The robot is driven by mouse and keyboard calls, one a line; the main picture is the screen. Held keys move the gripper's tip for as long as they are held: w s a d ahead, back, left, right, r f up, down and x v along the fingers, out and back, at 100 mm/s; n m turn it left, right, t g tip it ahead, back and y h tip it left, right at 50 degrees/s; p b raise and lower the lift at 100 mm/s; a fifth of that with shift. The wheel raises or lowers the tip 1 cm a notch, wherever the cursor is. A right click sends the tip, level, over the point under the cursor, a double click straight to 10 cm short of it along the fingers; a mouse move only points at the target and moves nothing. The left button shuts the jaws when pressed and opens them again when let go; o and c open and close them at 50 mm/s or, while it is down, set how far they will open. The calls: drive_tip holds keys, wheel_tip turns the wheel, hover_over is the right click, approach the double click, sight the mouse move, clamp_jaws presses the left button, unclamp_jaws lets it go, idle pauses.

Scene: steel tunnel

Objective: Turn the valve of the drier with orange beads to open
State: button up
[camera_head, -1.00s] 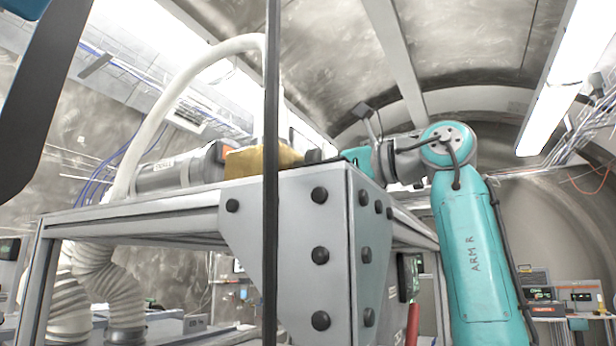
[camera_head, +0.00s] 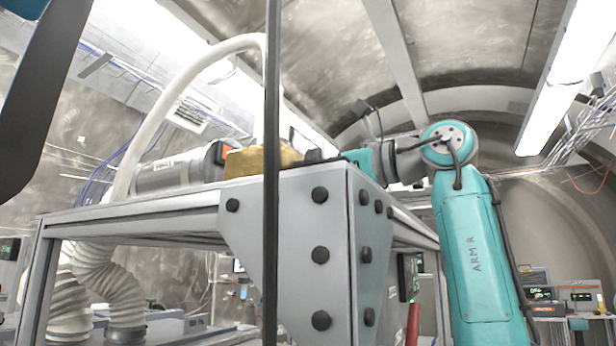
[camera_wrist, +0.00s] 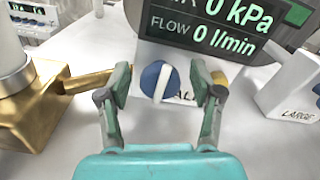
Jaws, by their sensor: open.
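In the wrist view, a round blue knob (camera_wrist: 150,77) with a pale raised bar across it faces me. The bar stands nearly upright, with a slight tilt. My gripper (camera_wrist: 167,82) is open, with one finger on each side of the knob and a visible gap to both. Part of a printed label shows under the knob. A brass block (camera_wrist: 32,108) is at the left, with a pale cylinder (camera_wrist: 10,60) on it. The brass block (camera_head: 250,163) also shows in the head view, partly behind a dark post. I cannot make out orange beads in either view.
A display panel (camera_wrist: 205,30) reading kPa and "FLOW 0 l/min" stands behind the knob. A white block marked LARGE (camera_wrist: 290,88) is close on the right. In the head view, a metal frame (camera_head: 130,215) and a pale curved hose (camera_head: 150,120) stand at the left.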

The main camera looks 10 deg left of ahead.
drive_tip(key=v, duration=1.2)
idle(0.3)
